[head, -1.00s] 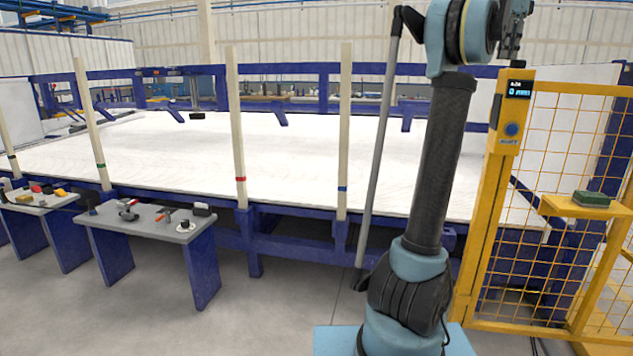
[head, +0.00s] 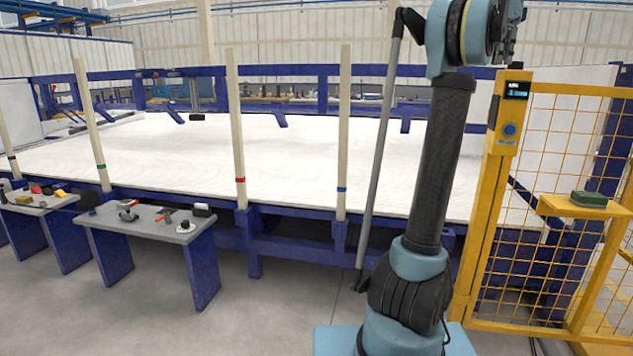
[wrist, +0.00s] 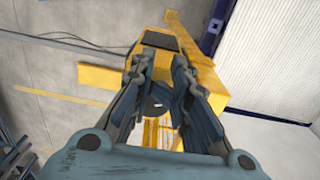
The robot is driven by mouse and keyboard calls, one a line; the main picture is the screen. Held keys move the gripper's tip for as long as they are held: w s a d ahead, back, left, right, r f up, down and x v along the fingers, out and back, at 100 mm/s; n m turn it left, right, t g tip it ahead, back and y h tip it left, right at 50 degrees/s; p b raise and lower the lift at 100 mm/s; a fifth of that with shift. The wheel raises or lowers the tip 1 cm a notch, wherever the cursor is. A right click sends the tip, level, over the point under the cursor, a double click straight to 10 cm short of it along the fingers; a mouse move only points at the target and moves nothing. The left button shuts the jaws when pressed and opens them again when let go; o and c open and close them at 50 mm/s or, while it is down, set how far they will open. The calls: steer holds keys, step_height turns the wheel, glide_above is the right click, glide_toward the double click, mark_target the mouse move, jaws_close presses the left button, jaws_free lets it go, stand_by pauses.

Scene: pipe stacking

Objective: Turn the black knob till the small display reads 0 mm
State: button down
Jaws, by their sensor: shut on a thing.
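My gripper (head: 507,45) is raised beside the top of the yellow post, partly cut off by the picture's top edge. In the wrist view its two dark fingers (wrist: 163,70) stand in front of a yellow box with a dark panel. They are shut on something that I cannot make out. A small display (head: 517,90) glows on the yellow post, its reading too small to tell. A small white round item with a dark top (head: 186,227) sits on the near grey bench; I cannot tell whether this is the black knob.
The grey bench (head: 140,232) holds several small tools. A blue button (head: 510,130) is below the display. A yellow mesh fence (head: 560,250) stands at right, with a green box (head: 588,198) on its shelf. Upright posts line the wide white table (head: 290,150).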

step_height(320, 180, up, 6)
stand_by(0.8)
steer(key=shift+a+r, duration=0.1)
steer(key=s+a+f+n+t, duration=0.15)
steer(key=a+f+n, duration=0.35)
steer(key=a+f, duration=0.6)
steer(key=s+a+f+n, duration=0.3)
steer(key=a+f+n, duration=0.3)
steer(key=a+f, duration=0.55)
steer(key=s+a+f+n, duration=0.3)
steer(key=s+f, duration=0.3)
steer(key=f, duration=0.6)
steer(key=s+a+f+n, duration=0.3)
steer(key=s+a+f, duration=0.3)
steer(key=f, duration=0.7)
steer(key=s+a+f+n, duration=0.4)
steer(key=s+f, duration=0.3)
steer(key=f, duration=0.5)
steer(key=shift+s+a+f+t, duration=0.35)
steer(key=shift+s+a+t, duration=0.1)
steer(key=shift+a, duration=0.1)
